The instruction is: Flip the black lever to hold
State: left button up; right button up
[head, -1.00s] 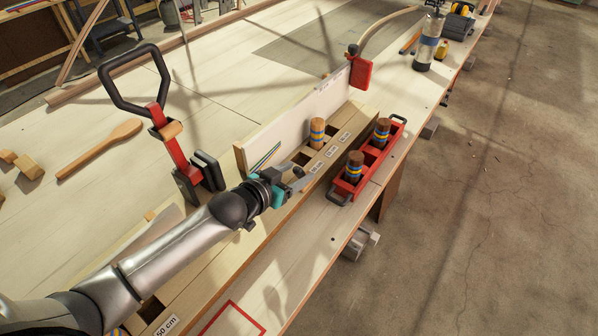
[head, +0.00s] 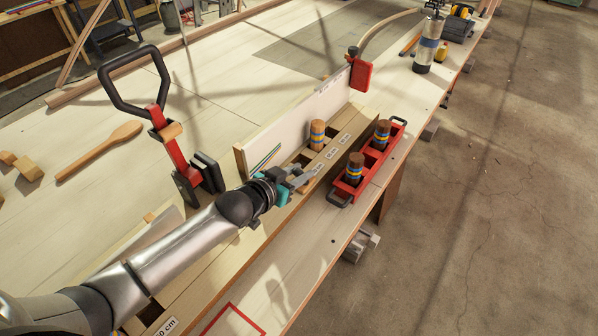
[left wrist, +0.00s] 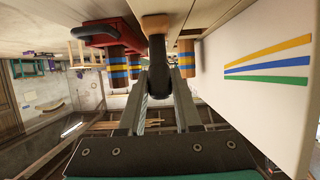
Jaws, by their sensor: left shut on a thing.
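My left gripper (head: 304,178) reaches in from the lower left, over the near end of the wooden rail. In the left wrist view its fingers (left wrist: 158,92) are shut on the black lever (left wrist: 157,66), a dark upright piece with a tan wooden part at its upper end in that picture. In the head view the lever is mostly hidden by the gripper, so I cannot tell its position or read a hold mark. My right gripper is not in view.
A white board (head: 292,118) stands along the rail beside a banded wooden peg (head: 317,134). A red tray (head: 346,190) with two darker banded pegs lies to the right. A red post with a black loop handle (head: 133,78) rises at left. The rear bench is mostly clear.

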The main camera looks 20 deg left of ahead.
pick_arm(q)
grip_shut()
dwell(0.8)
